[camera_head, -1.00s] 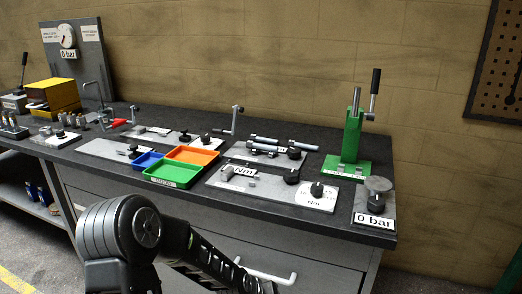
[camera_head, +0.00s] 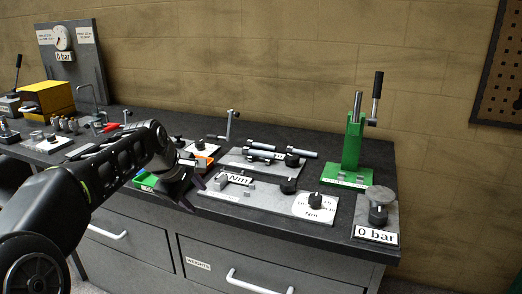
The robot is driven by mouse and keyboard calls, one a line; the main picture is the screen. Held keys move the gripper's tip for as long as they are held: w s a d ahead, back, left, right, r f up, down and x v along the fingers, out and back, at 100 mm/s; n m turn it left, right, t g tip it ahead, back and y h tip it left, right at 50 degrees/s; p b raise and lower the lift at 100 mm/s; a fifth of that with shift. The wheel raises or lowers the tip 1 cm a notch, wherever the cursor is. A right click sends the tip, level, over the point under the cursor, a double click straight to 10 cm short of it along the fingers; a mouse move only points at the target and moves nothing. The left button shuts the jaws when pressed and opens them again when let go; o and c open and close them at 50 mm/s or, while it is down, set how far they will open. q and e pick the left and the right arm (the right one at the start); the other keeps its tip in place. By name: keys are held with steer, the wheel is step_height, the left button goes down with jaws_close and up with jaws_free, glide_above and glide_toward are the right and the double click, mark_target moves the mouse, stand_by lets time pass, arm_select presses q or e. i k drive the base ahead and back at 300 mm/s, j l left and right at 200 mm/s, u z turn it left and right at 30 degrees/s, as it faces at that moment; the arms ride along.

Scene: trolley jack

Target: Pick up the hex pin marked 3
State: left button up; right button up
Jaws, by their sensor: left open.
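My left gripper (camera_head: 193,192) comes in from the left and hangs over the coloured trays at the front of the bench. Its jaws are dark, apart and appear empty. It covers most of the trays; part of the green tray (camera_head: 146,181) and a bit of the orange tray (camera_head: 208,150) show. I cannot make out a number 3 on any pin. Several small metal pins (camera_head: 66,125) stand at the left of the bench, away from the gripper. Small metal pieces also lie on the plate with the "Nm" label (camera_head: 238,179), just right of the gripper. My right gripper is not in view.
A green press (camera_head: 352,150) with a lever stands at the back right. A "0 bar" gauge block (camera_head: 377,215) is at the front right corner. A plate with metal bars (camera_head: 270,158) lies behind the "Nm" plate. A yellow box (camera_head: 47,98) is at far left.

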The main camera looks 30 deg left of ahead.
mark_target(246, 151)
steer(key=i+j, duration=0.1)
steer(key=i, duration=0.55)
steer(key=i+j, duration=0.1)
steer(key=i, duration=0.55)
